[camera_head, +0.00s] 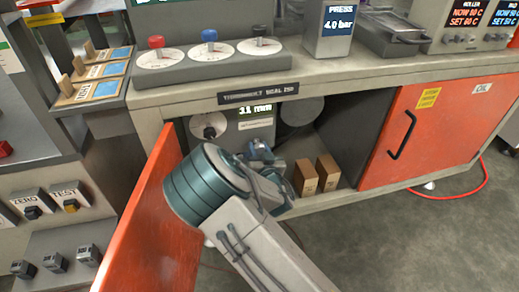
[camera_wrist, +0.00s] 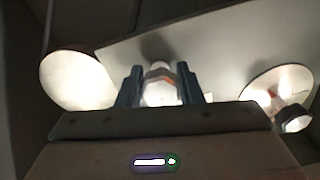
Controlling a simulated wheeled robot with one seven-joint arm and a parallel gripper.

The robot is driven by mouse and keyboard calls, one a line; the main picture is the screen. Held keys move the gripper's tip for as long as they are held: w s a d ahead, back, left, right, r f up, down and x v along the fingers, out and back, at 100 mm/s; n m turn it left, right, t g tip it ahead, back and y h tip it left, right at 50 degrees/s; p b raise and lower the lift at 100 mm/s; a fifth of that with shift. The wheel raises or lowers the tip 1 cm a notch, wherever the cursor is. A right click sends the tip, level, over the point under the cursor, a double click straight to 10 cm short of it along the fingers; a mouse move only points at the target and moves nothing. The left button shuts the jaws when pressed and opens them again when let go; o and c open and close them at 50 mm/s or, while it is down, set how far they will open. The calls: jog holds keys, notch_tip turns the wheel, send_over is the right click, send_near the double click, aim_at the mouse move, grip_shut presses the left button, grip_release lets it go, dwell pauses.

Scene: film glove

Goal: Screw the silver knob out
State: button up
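In the head view my gripper (camera_head: 262,152) reaches into the open cabinet below the bench top. The silver knob is not clear there, hidden behind my wrist and fingers.
A pale dial with a dark knob (camera_head: 209,131) and a plain disc (camera_head: 302,110) flank the spot. Two brown blocks (camera_head: 316,173) stand right of my gripper. The open orange door (camera_head: 150,225) is close on my arm's left. The bench edge (camera_head: 330,80) runs above.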

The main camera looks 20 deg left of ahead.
jog(key=c, duration=0.3)
jog(key=n+b, duration=0.2)
jog(key=shift+w+d+n, duration=0.1)
jog(key=shift+n, duration=0.3)
jog(key=n+b, duration=0.1)
jog(key=n, duration=0.4)
jog(key=shift+b, duration=0.4)
jog(key=n+b, duration=0.1)
jog(key=n, duration=0.3)
jog(key=shift+d+n, duration=0.1)
jog(key=shift+n, duration=0.3)
jog(key=shift+r+n+b, duration=0.15)
jog(key=shift+n+b, duration=0.2)
jog(key=shift+n, duration=2.25)
